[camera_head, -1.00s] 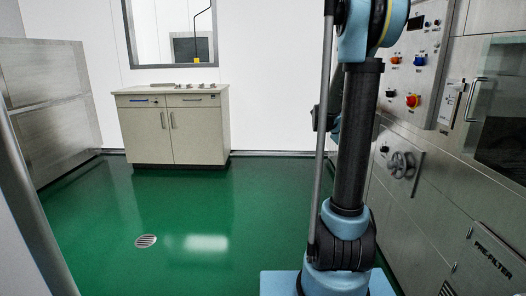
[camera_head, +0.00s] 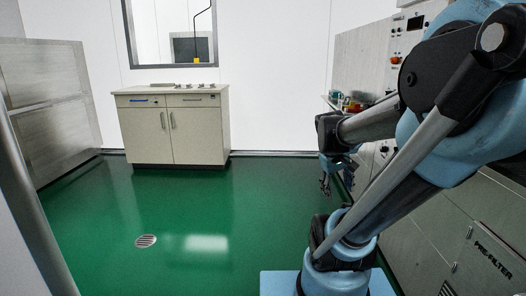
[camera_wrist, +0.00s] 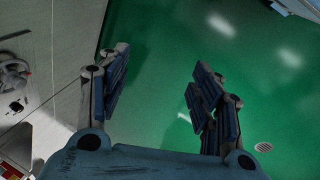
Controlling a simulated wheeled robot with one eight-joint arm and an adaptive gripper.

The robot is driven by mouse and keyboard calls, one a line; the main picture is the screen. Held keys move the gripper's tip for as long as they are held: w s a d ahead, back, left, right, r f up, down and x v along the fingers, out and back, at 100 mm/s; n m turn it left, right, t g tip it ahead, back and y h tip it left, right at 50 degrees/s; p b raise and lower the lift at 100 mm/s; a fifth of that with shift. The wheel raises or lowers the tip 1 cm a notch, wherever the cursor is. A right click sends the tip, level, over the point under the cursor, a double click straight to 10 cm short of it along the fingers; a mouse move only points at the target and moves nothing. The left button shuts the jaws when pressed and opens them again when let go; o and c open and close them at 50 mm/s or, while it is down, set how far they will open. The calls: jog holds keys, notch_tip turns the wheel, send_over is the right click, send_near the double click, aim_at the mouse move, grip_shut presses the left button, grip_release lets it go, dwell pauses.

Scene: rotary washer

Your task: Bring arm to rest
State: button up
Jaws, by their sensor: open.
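My arm rises from its blue base at the lower right in the head view, leans to the right, and folds back toward the left. My gripper (camera_head: 327,182) hangs at the end of the forearm, above the green floor and beside the steel machine. In the wrist view my gripper (camera_wrist: 158,92) shows its two fingers spread apart. Nothing is between them, only floor beyond.
The steel washer machine (camera_head: 485,228) stands along the right, with a handwheel (camera_wrist: 14,75) near the gripper in the wrist view. A beige cabinet (camera_head: 173,136) stands at the back. The green floor (camera_head: 215,215) is clear around a round drain (camera_head: 146,241).

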jog(key=s+a+f+m+y, duration=0.2)
jog(key=s+a+f, duration=0.3)
jog(key=s, duration=0.3)
jog(key=shift+s+a+f+m+y, duration=0.35)
jog(key=shift+a+y, duration=0.15)
jog(key=shift+a, duration=0.35)
jog(key=shift+w+f, duration=0.15)
jog(key=shift+w, duration=0.3)
